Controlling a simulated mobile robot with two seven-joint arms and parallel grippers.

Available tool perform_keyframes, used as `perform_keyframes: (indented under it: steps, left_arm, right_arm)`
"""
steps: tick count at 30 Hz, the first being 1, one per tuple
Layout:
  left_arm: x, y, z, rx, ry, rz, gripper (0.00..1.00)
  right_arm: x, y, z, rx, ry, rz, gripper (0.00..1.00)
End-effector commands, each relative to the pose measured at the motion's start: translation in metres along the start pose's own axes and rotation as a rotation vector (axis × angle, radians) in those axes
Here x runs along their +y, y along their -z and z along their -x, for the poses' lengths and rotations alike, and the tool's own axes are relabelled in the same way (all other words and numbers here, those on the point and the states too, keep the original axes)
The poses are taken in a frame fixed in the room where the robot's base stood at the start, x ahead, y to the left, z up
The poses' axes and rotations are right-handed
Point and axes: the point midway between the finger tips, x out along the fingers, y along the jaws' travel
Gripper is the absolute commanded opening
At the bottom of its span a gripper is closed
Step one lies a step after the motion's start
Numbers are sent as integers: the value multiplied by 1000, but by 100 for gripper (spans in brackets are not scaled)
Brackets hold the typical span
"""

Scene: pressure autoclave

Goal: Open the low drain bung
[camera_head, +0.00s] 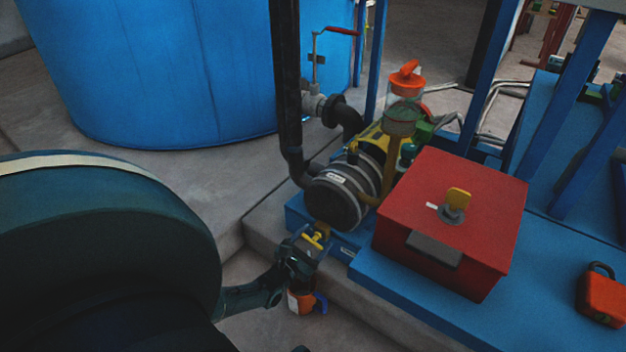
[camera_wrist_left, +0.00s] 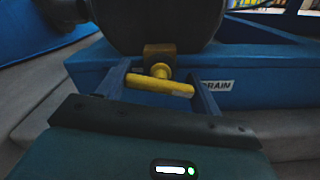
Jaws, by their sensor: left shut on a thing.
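The drain bung is a yellow T-shaped handle (camera_head: 316,240) low on the front of the pump. In the left wrist view the yellow bar (camera_wrist_left: 160,86) lies crosswise below a small brass block (camera_wrist_left: 159,56), above the blue base rail with a DRAIN label (camera_wrist_left: 217,86). My left gripper (camera_head: 311,241) reaches in from the left at the bung. In the left wrist view its two fingers (camera_wrist_left: 160,90) stand at either end of the bar and are shut on it. My right gripper is not in view.
A black pump body (camera_head: 338,199) sits directly above the bung. A red box with a yellow key switch (camera_head: 480,227) stands to the right on the blue skid. A small orange and blue item (camera_head: 303,302) shows below my left gripper. A large blue tank (camera_head: 180,70) stands behind.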

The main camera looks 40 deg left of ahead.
Motion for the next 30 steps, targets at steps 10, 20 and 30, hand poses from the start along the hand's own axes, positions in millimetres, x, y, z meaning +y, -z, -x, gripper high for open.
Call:
perform_keyframes:
  steps: [10,20,30]
  left_arm:
    - [1,-2,-3,-4,-2,16,43]
    - [1,-2,-2,-3,-2,15,79]
    - [0,-1,0,-1,0,14,87]
  right_arm:
    - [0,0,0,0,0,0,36]
    - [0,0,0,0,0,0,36]
    - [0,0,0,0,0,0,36]
